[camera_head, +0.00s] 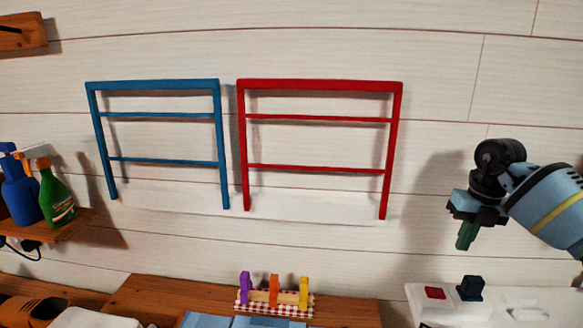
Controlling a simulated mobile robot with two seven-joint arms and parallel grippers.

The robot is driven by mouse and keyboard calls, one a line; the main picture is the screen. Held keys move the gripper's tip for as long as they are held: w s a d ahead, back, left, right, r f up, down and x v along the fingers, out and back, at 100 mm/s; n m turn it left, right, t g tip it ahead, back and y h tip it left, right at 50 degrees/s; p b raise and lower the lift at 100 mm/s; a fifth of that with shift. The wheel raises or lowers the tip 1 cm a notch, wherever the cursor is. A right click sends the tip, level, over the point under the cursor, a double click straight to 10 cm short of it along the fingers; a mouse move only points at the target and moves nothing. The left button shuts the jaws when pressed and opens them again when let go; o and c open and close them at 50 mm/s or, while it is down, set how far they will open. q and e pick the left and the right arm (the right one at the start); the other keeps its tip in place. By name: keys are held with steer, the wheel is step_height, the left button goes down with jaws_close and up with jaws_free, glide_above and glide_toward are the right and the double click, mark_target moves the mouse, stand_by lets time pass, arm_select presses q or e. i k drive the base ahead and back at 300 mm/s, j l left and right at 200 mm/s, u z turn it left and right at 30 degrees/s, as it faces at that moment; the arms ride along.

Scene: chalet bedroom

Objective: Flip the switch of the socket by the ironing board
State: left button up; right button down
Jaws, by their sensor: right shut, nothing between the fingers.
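A white socket unit (412,291) shows at the bottom right, partly cut by the frame's lower edge. On it sit a red switch (435,293) and, to its right, a black plug-like block (471,288). I cannot tell which way the switch is set. My right gripper (466,236) comes in from the right, pointing down above the socket unit. Its fingers are shut and empty, apart from the switch in the picture. My left gripper is out of view. I cannot make out an ironing board for sure.
A blue rack (165,160) and a red rack (320,168) hang on the white plank wall. A shelf at left holds a blue bottle (20,197) and a green spray bottle (56,201). A wooden surface (180,290) below carries coloured pegs (274,291).

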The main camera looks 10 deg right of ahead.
mark_target(435, 293)
steer(key=k+j, duration=0.35)
steer(key=j, duration=0.15)
steer(key=k+j, duration=0.4)
steer(key=j, duration=0.1)
